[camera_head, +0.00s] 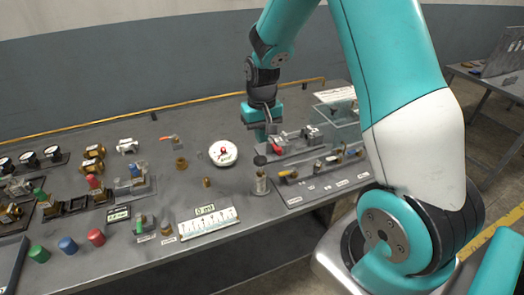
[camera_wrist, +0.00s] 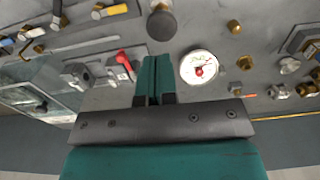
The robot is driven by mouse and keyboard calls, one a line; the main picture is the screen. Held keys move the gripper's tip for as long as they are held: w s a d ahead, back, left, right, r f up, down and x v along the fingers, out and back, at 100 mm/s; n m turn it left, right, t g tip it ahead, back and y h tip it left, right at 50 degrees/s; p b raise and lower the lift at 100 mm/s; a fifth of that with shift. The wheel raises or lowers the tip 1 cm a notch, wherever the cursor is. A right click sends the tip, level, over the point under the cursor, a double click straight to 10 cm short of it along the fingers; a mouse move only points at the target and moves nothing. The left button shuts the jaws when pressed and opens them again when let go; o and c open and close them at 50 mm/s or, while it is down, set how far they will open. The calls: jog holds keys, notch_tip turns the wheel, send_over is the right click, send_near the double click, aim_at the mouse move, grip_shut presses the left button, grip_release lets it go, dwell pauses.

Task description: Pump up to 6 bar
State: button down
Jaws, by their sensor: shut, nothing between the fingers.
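A round white gauge (camera_head: 223,153) with a red centre lies on the grey bench; it also shows in the wrist view (camera_wrist: 198,67), where its reading is too small to tell. My gripper (camera_head: 262,137) is shut and empty above the bench, to the right of the gauge. In the wrist view its teal fingers (camera_wrist: 154,62) are together, between the gauge and a red lever (camera_wrist: 124,62). A black round knob (camera_wrist: 162,25) sits beyond the fingertips and also shows in the head view (camera_head: 260,160). Whether the fingers touch anything is unclear. Which part is the pump is unclear.
A white scale (camera_head: 208,222) lies near the front edge. Coloured caps, valves and small gauges crowd the left. The bench around the white gauge is mostly clear.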

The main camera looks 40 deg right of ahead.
jog(key=shift+r+b, duration=0.3)
jog(key=shift+r, duration=2)
dwell(1.0)
jog(key=s+a+r+n+y, duration=0.1)
jog(key=s+a+r+n, duration=0.3)
jog(key=a, duration=0.3)
jog(key=s+a+r+n+y, duration=0.1)
jog(key=s+a+r, duration=0.2)
jog(key=s+a, duration=0.35)
jog(key=s+a+r+n+y, duration=0.2)
jog(key=s+a+n, duration=0.3)
jog(key=s+a, duration=0.4)
jog(key=s+r, duration=0.1)
jog(key=s, duration=0.2)
jog(key=shift+r, duration=0.1)
